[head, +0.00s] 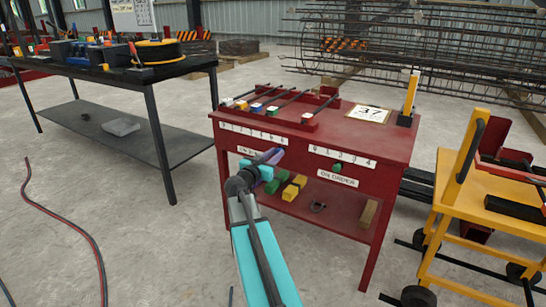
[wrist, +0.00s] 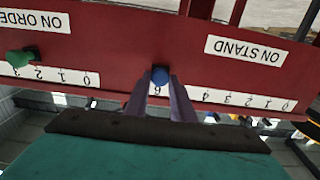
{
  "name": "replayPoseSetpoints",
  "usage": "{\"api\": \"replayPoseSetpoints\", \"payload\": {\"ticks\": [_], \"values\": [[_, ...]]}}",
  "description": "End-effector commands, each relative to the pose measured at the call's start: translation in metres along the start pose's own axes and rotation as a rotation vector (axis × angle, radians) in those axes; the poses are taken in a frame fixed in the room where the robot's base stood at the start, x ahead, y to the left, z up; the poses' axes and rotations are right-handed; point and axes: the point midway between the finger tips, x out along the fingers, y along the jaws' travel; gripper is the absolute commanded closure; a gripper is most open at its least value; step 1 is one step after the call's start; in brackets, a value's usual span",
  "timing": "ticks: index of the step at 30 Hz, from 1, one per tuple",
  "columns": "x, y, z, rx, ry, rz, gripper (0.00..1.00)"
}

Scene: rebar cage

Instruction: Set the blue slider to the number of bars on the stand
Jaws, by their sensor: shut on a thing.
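The blue slider (wrist: 160,76) is a round knob on the red front of the table, seen upside down in the wrist view. My gripper (wrist: 161,83) is shut on it, one purple finger on each side. A digit that looks like 6 shows between the fingers on the ON STAND scale (wrist: 240,98); the fingers hide the marks beside it. In the head view my gripper (head: 270,158) covers the slider. The stand (head: 310,122) on the red table top holds several dark bars (head: 292,98), with coloured blocks at their near ends.
A green knob (head: 337,167) sits below the ON ORDER scale (head: 342,157). A card reading 37 (head: 369,114) lies on the red table (head: 345,135). Green and yellow pieces lie on its lower shelf. A yellow cart (head: 452,205) stands close at the right.

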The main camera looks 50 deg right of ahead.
Motion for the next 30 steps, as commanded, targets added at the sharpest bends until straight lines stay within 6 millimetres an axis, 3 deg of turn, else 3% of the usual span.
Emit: {"api": "replayPoseSetpoints", "payload": {"ticks": [15, 25, 26, 29, 30], "values": [[0.001, -0.047, 0.001, 0.0, 0.001, 0.001, 1.0], [0.0, -0.049, 0.0, 0.0, 0.0, 0.002, 1.0], [0.0, -0.048, 0.0, 0.0, 0.0, 0.002, 0.76], [0.0, -0.048, 0.0, 0.0, 0.0, 0.001, 0.59], [0.0, -0.048, 0.0, 0.0, 0.0, 0.001, 0.59]]}}
